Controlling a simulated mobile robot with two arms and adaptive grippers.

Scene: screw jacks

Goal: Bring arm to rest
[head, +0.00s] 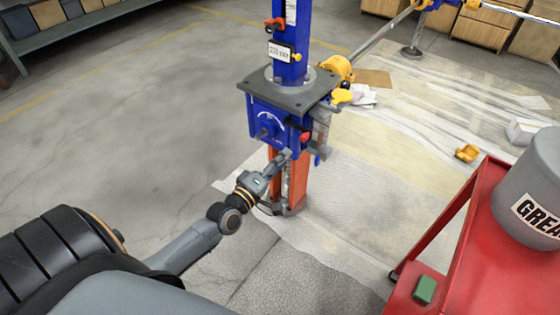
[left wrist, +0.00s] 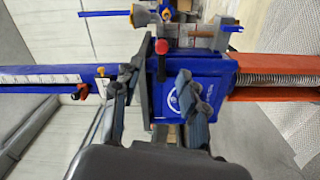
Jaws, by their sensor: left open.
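My left gripper (head: 279,163) reaches in from the lower left in the head view, just in front of a screw jack. In the left wrist view my left gripper (left wrist: 158,78) is open, with its two fingers spread before the jack's blue gearbox (left wrist: 215,92). Nothing shows held between them. In the head view the blue gearbox (head: 262,122) sits under a grey plate, above an orange column (head: 296,180). A red-tipped lever (left wrist: 162,50) shows in the left wrist view. I cannot tell whether the fingers touch the jack. My right gripper is not seen.
A red cart (head: 470,260) with a grey grease bucket (head: 530,200) and a green block (head: 425,289) stands at the right. A yellow part (head: 467,153) and papers lie on the floor sheet. Shelving (head: 60,35) is at the upper left. Floor at left is clear.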

